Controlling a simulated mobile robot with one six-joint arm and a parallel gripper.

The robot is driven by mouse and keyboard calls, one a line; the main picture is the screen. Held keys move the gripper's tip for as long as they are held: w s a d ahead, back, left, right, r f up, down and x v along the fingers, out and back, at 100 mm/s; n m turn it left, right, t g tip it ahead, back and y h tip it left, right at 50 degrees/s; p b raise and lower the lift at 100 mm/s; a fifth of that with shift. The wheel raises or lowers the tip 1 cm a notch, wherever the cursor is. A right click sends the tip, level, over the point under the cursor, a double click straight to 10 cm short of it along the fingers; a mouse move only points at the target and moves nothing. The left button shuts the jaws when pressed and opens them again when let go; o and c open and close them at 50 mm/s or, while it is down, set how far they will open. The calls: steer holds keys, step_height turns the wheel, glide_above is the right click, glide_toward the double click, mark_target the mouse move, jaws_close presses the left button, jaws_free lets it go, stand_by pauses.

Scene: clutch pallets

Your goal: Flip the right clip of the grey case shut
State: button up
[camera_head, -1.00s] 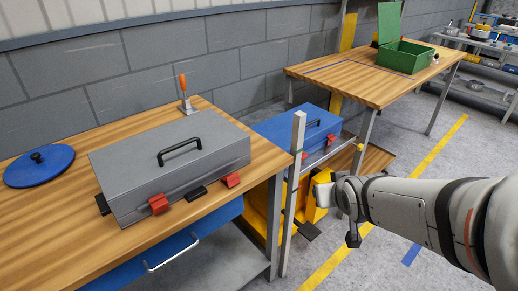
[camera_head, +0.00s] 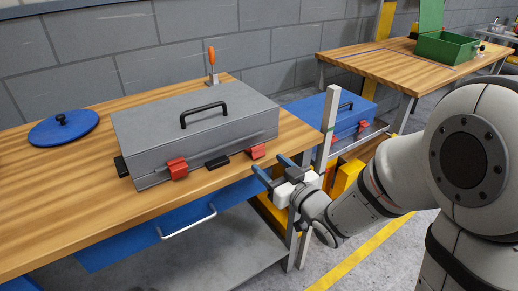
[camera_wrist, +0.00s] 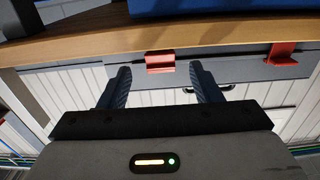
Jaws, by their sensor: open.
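The grey case (camera_head: 190,125) lies closed on the wooden bench, with a black handle (camera_head: 204,113) on its lid. Its right clip (camera_head: 255,152) is red and sits at the right of the front face; I cannot tell its exact angle. The red left clip (camera_head: 177,168) is on the same face. My gripper (camera_head: 270,167) is open and empty, just off the bench's front edge, its fingers pointing at the right clip without touching it. The wrist view looks upside down: the right clip (camera_wrist: 160,62) shows beyond and between my fingertips (camera_wrist: 158,74), the left clip (camera_wrist: 283,54) farther right.
A blue round lid (camera_head: 64,129) and an orange-handled tool (camera_head: 212,66) are on the bench (camera_head: 60,205). A pale upright post (camera_head: 330,115) stands close to my gripper, with a blue case (camera_head: 366,112) behind it. A green box (camera_head: 445,46) stands on the far table.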

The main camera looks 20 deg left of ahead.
mark_target(259, 155)
steer(key=shift+w+a+r+p, duration=0.25)
steer(key=shift+w+a+p, duration=0.05)
steer(key=shift+p, duration=0.15)
steer(key=shift+f+x, duration=0.15)
steer(key=shift+x, duration=1.2)
steer(key=shift+f+x, duration=0.15)
steer(key=shift+x, duration=1.2)
